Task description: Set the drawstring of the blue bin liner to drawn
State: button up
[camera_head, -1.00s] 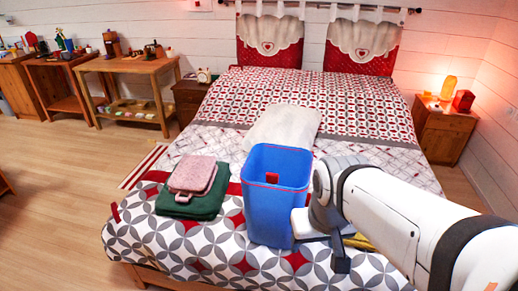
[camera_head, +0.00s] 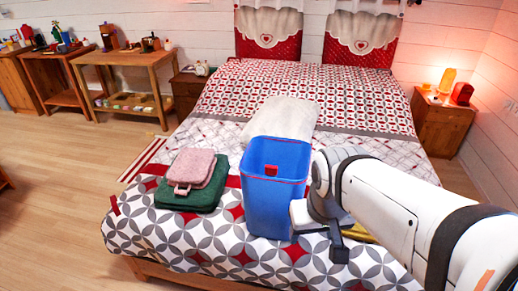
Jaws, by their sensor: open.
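The blue bin (camera_head: 270,205) stands upright on the foot end of the bed. A thin red line, seemingly the drawstring, runs around just below its rim, and a small red tab (camera_head: 271,170) shows at the inner far side. I cannot tell the liner apart from the bin, nor whether the string is drawn. My gripper (camera_head: 325,243) is low at the bin's right side, close to its wall. One dark finger shows pointing down; the other is mostly hidden by my wrist. It appears to hold nothing.
A pink folded item (camera_head: 192,168) lies on a green folded cloth (camera_head: 188,196) left of the bin. A white pillow (camera_head: 280,120) lies behind it. Something yellow (camera_head: 362,235) is partly hidden behind my arm. The patterned bed (camera_head: 190,240) is clear in front.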

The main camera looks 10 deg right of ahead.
aim_at(272, 171)
jog(key=u, duration=2.05)
jog(key=k, duration=1.1)
jog(key=z, duration=0.9)
jog(key=i, duration=1.05)
